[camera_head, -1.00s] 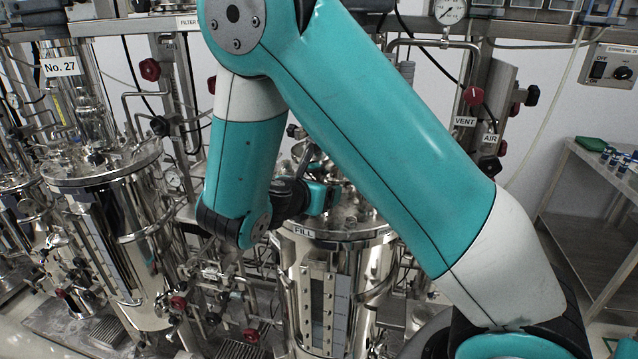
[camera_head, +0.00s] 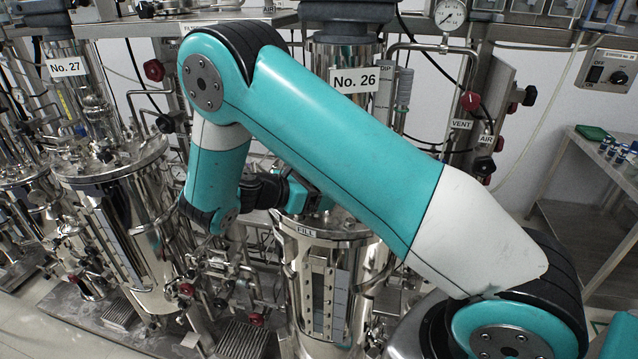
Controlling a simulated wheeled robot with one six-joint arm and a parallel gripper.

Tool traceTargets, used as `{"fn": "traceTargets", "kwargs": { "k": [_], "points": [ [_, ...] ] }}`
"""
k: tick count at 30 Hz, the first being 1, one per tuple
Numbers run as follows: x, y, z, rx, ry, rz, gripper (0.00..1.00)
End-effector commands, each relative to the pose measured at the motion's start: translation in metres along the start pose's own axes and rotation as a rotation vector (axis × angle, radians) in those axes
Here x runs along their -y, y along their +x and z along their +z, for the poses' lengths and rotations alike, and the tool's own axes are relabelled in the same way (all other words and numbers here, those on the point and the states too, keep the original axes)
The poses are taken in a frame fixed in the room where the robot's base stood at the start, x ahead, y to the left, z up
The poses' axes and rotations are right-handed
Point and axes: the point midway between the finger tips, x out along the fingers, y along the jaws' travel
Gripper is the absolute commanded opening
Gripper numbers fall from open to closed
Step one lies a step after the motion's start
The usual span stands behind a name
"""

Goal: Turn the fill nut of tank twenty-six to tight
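Tank twenty-six (camera_head: 370,268) is a shiny steel vessel in the middle, under the "No. 26" sign (camera_head: 354,80). A "FILL" label (camera_head: 306,232) is on its front rim. My teal and white arm crosses in front of the tank. My gripper (camera_head: 308,196) is at the tank's lid, just above and behind the "FILL" label. Its fingertips are mostly hidden, so I cannot see whether it is open or shut. The fill nut cannot be made out; my wrist and gripper cover that part of the lid.
Tank twenty-seven (camera_head: 125,215) stands to the left with pipes and red-knobbed valves (camera_head: 187,289) between. A pressure gauge (camera_head: 450,14) and "VENT" and "AIR" labels are behind at right. A steel bench (camera_head: 590,205) with small bottles stands at the far right, with open floor before it.

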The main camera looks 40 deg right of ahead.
Motion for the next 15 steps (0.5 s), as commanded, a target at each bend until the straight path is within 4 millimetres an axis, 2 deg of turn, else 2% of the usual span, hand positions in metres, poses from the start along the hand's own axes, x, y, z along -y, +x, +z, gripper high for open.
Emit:
{"fn": "traceTargets", "kwargs": {
  "k": [15],
  "points": [
    [-0.0045, -0.0023, 0.0025, -0.003, 0.095, -0.213, 0.53]
  ]
}}
